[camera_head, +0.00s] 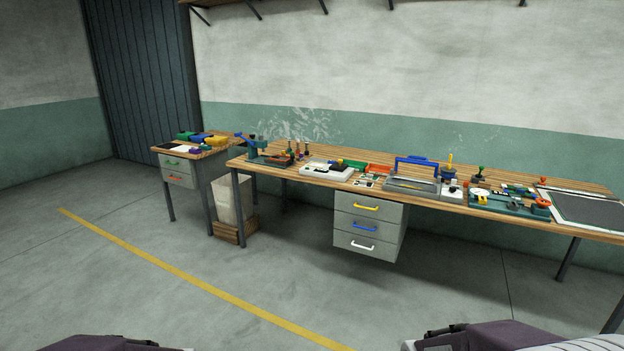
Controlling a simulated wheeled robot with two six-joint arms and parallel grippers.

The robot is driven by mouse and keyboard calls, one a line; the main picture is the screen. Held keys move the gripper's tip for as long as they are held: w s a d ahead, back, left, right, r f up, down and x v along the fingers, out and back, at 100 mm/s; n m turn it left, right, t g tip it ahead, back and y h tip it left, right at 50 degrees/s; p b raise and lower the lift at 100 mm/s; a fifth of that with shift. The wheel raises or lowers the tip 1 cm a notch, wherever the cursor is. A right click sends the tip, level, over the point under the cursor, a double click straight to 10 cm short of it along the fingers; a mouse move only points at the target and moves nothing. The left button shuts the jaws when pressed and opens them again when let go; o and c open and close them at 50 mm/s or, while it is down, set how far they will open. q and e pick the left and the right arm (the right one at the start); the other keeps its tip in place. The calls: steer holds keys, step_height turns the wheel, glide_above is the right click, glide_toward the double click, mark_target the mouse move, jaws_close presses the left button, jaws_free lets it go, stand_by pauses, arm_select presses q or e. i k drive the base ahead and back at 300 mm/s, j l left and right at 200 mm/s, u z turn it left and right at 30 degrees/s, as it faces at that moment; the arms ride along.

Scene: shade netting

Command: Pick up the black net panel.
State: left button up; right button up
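A flat dark panel (592,209) with a pale border lies at the right end of the long workbench, partly cut off by the picture's edge. A small flat black piece (171,147) lies on the small side table at the left, near green, blue and yellow items. Both are too small or far to tell whether either is net. Only parts of my arms show along the bottom edge, well short of the benches. Neither gripper's fingers are in view.
The long workbench (300,178) holds a blue-handled device (414,180), a teal press (265,153) and several small tools. Grey drawers (366,224) hang under it. Open floor lies in front.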

mark_target(361, 183)
steer(key=i+z, duration=0.1)
steer(key=i, duration=0.75)
steer(key=i+j, duration=0.15)
steer(key=i, duration=0.65)
steer(key=i+j+z, duration=0.15)
steer(key=i, duration=0.7)
steer(key=i+j+z, duration=0.2)
steer(key=i+z, duration=0.25)
steer(key=i+j+z, duration=0.45)
steer(key=i, duration=0.15)
steer(key=i+j+z, duration=0.4)
steer(key=j, duration=0.15)
